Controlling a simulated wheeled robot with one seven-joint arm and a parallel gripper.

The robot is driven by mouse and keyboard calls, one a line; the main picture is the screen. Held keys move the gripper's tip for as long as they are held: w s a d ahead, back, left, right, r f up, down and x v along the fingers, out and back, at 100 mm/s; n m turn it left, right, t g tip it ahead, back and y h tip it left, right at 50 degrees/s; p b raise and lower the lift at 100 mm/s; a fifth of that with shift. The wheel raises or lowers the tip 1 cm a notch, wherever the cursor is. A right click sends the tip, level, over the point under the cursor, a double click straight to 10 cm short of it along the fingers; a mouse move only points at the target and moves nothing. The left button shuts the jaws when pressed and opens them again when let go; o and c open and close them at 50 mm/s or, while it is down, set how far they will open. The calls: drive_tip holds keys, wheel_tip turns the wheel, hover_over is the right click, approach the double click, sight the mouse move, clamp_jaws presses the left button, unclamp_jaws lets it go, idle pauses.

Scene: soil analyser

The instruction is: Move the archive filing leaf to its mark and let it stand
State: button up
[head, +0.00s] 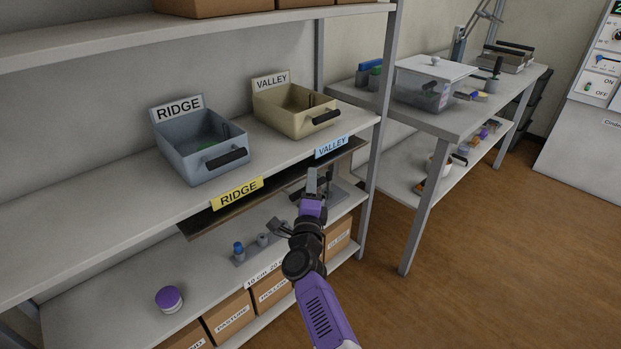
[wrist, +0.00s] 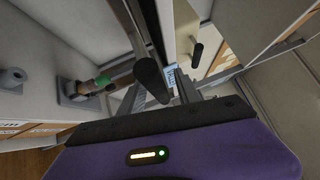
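The archive filing leaf looks to be the dark board (head: 197,226) slung under the front edge of the middle shelf, below the yellow RIDGE and blue VALLEY labels. My gripper (head: 312,176) is at the right part of this board, below the VALLEY label. In the wrist view my gripper (wrist: 157,88) has its two ridged fingers apart. A black handle (wrist: 150,78) shows between them; I cannot tell whether they touch it, and I take it to be the leaf's handle.
A blue-grey RIDGE bin (head: 185,160) and a cream VALLEY bin (head: 285,115) stand on the shelf above.

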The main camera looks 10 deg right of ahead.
drive_tip(key=r+p+v, duration=0.1)
drive_tip(key=p+v, duration=0.1)
drive_tip(key=v, duration=0.4)
drive_tip(key=shift+s+f, duration=0.2)
drive_tip(key=shift+f, duration=0.15)
